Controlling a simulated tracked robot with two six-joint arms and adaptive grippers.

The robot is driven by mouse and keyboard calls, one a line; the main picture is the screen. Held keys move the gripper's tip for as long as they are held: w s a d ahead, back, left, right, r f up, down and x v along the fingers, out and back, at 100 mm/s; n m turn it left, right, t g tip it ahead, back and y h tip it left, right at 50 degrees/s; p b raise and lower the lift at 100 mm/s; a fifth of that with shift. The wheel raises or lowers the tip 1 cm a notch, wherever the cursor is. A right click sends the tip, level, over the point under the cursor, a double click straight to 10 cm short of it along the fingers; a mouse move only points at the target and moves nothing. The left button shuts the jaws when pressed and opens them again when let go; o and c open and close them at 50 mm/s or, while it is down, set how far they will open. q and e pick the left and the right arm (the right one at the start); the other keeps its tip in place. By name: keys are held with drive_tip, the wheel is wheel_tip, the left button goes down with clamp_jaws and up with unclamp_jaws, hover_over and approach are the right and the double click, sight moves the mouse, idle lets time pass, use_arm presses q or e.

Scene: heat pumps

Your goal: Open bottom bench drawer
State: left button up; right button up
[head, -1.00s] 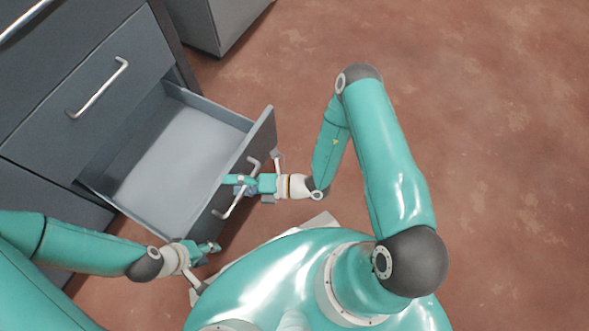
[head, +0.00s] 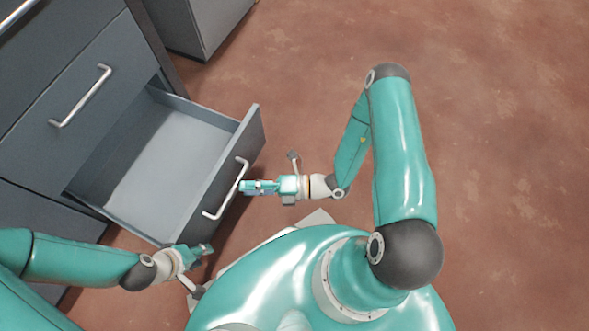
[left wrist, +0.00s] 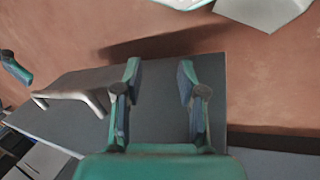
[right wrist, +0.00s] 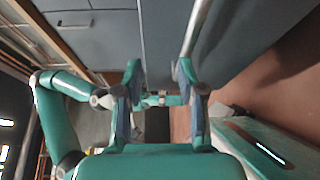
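The grey bench drawer (head: 165,165) stands pulled well out, with its empty inside showing in the head view. Its front carries a silver bar handle (head: 231,187), which also shows at the top of the right wrist view (right wrist: 197,28). My right gripper (head: 243,187) is open just outside that handle, its tips close to the bar; contact cannot be told. The right wrist view shows its fingers (right wrist: 159,85) apart. My left gripper (head: 207,249) is open and empty near the drawer front's near end. In the left wrist view its fingers (left wrist: 156,85) are apart before the front panel (left wrist: 165,95).
A closed drawer (head: 75,75) with its own bar handle (head: 80,96) is above the open one. Another grey cabinet (head: 205,25) stands at the back. The reddish floor (head: 490,150) to the right is clear.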

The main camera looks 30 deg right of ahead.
drive_tip(key=s+d+f+b, duration=0.2)
drive_tip(key=s+d+b, duration=0.1)
drive_tip(key=s+d, duration=0.4)
drive_tip(key=shift+d+f, duration=0.3)
drive_tip(key=shift+d, duration=0.75)
drive_tip(key=shift+w+r, duration=0.1)
idle(0.7)
